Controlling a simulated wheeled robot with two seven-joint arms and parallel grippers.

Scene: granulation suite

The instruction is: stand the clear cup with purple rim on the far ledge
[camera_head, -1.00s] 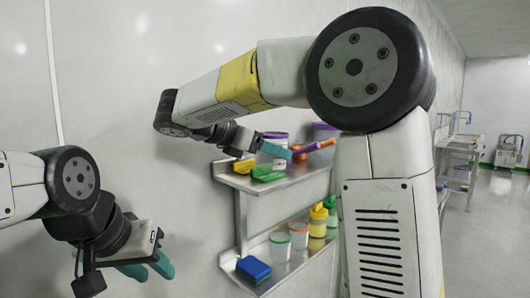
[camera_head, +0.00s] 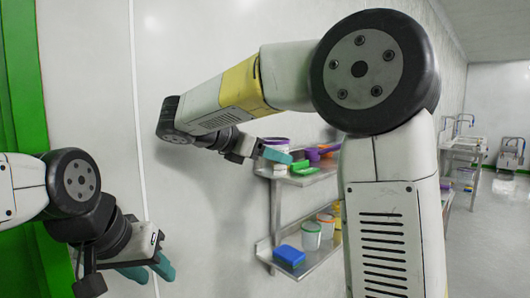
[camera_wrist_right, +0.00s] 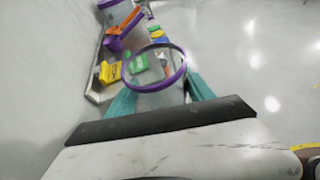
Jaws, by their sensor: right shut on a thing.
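The clear cup with purple rim (camera_wrist_right: 158,80) is between the two teal fingers of my right gripper (camera_wrist_right: 162,97) in the right wrist view, its open mouth facing the camera. In the head view the cup (camera_head: 277,142) shows just behind the teal fingertips of my right gripper (camera_head: 275,155), near the left end of the upper wall shelf (camera_head: 318,178). I cannot tell whether its base touches anything. My left gripper (camera_head: 150,271) is empty, fingers apart, in front of the wall at lower left.
The upper shelf holds a green item (camera_head: 302,166), a purple scoop (camera_head: 313,154) and, in the wrist view, a yellow item (camera_wrist_right: 110,72). The lower shelf holds a blue block (camera_head: 289,256) and a clear cup with green rim (camera_head: 311,236). A steel rack (camera_head: 462,150) stands far right. My right arm hides the shelves' right part.

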